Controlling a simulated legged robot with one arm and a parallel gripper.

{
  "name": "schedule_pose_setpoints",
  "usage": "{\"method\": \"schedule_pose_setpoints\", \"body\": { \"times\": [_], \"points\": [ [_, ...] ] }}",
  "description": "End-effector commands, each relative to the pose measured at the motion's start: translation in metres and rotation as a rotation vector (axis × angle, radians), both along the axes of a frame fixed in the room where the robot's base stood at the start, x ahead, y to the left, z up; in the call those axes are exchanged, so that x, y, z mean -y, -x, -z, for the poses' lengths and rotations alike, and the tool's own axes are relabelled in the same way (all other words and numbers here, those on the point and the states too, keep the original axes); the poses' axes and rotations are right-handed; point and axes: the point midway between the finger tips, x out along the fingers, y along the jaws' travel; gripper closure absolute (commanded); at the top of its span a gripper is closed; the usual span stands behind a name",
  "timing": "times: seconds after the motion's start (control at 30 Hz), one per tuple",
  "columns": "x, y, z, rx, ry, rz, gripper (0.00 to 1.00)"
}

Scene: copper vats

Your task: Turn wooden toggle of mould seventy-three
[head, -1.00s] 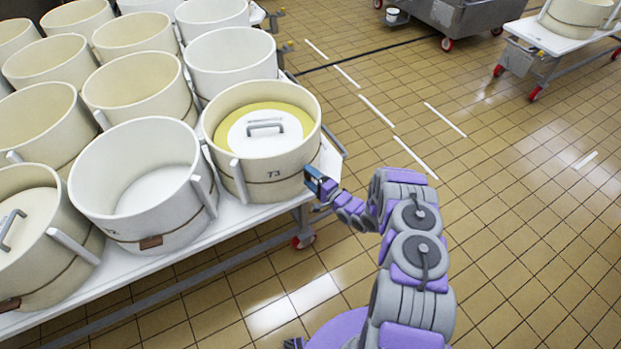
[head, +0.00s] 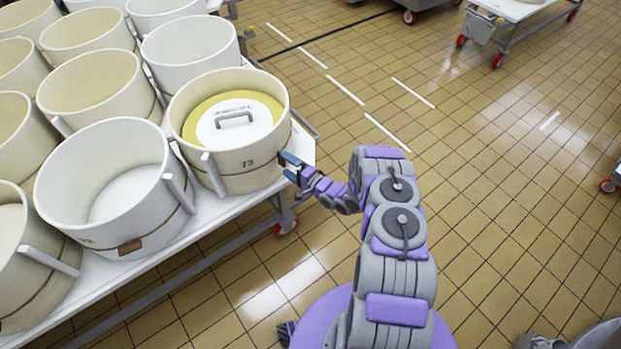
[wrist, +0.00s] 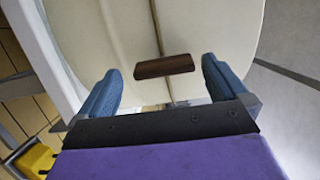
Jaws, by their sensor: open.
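Mould seventy-three (head: 235,165) is a cream round mould marked "73" near the table's right corner in the head view. It holds a yellow content under a white lid with a handle (head: 234,119). Its wooden toggle (wrist: 164,66) shows in the wrist view as a dark brown block on a thin band around the mould's wall. My gripper (wrist: 158,90) is open, with a blue finger on each side of the toggle and a gap to both. In the head view my gripper (head: 290,167) is at the mould's right side and the toggle is hidden there.
A white wheeled table (head: 180,233) carries several other moulds, with an empty white mould (head: 120,190) just left of seventy-three. A metal table with red wheels (head: 497,35) stands at the far right. The tiled floor between is clear.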

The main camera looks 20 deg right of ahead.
Motion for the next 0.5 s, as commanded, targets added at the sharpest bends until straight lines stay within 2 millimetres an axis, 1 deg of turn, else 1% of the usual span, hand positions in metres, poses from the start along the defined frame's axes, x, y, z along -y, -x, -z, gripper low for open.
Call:
{"method": "schedule_pose_setpoints", "body": {
  "times": [0.03,0.3,0.5],
  "points": [
    [0.006,0.008,-0.001,-0.003,-0.001,0.003,0.00],
    [0.041,0.057,-0.003,0.001,-0.003,0.007,0.00],
    [0.064,0.093,-0.002,0.001,-0.003,0.006,0.00]
  ]
}}
